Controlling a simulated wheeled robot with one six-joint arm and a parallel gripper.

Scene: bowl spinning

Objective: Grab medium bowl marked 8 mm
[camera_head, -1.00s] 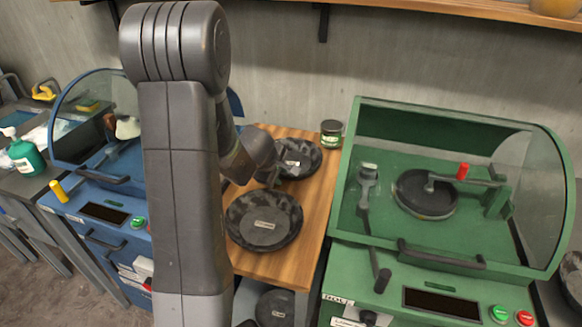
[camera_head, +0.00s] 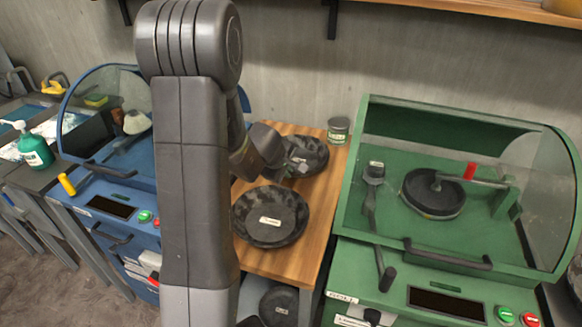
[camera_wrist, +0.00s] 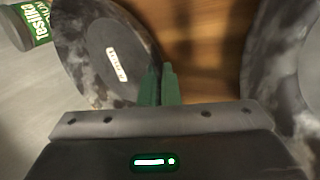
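Two dark, mottled bowls with white labels sit on the wooden table. The far bowl (camera_head: 312,150) is near the jar, and the near bowl (camera_head: 271,229) is closer to the front. I cannot read 8 mm on either label. My gripper (camera_head: 287,170) is at the near left side of the far bowl. In the wrist view, its green fingers (camera_wrist: 160,84) are close together at the rim of the far bowl (camera_wrist: 88,38), one on each side, and look shut on it. The near bowl (camera_wrist: 278,75) shows at the right there.
A lidded jar (camera_head: 339,130) stands behind the far bowl. A green machine (camera_head: 400,235) with a clear hood is at the right, a blue one (camera_head: 85,190) at the left. Another dark bowl (camera_head: 279,307) is on a lower shelf. My arm hides part of the table's left side.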

